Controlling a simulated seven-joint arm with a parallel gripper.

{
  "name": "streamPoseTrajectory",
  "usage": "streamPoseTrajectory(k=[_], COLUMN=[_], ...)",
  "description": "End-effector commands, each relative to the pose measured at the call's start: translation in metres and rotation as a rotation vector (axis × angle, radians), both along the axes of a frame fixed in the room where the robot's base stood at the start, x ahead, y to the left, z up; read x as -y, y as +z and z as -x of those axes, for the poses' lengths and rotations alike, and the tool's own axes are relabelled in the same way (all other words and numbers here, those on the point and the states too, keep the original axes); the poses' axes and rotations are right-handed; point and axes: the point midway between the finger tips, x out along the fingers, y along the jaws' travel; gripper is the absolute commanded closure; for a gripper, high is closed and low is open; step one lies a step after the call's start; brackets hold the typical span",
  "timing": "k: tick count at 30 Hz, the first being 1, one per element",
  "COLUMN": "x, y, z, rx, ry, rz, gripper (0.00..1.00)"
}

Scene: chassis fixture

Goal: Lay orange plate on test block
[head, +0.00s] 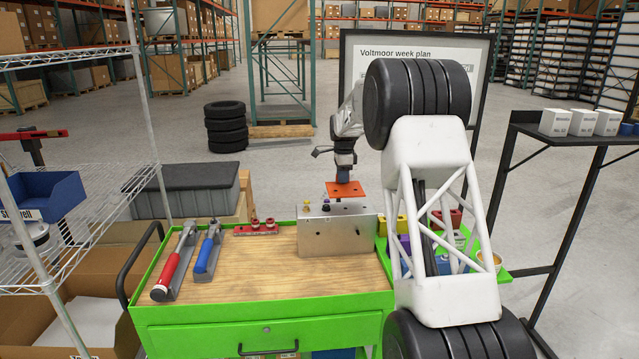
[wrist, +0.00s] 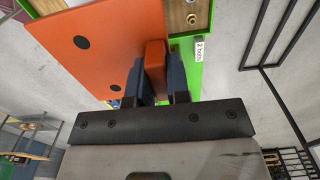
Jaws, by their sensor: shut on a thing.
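The orange plate (head: 346,190) is a flat sheet with dark round holes. It also shows in the wrist view (wrist: 95,48). My gripper (head: 344,176) is shut on the orange upright grip of the plate, which sits between the fingers in the wrist view (wrist: 155,75). The test block (head: 335,236) is a grey metal block at the back right of the cart top, with a yellow and a purple knob on its upper side. The plate is over the block's top; I cannot tell whether they touch.
The green cart (head: 262,308) has a wooden top. A red-handled tool (head: 172,268), a blue-handled tool (head: 207,248) and a red rail (head: 256,228) lie left of the block. Coloured bins (head: 448,222) are on the right. The wooden front middle is clear.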

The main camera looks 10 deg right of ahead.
Motion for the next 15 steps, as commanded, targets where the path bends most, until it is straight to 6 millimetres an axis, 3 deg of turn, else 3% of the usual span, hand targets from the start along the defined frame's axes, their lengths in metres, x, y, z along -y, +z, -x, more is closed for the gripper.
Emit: streamPoseTrajectory(k=[3, 6, 15], x=[0.022, 0.032, 0.038], y=[0.002, 0.003, 0.004], z=[-0.003, -0.004, -0.004], rx=[0.001, 0.001, 0.001], ry=[0.005, 0.009, 0.012], rz=[0.0, 0.0, 0.0], gripper=[1.0, 1.0, 1.0])
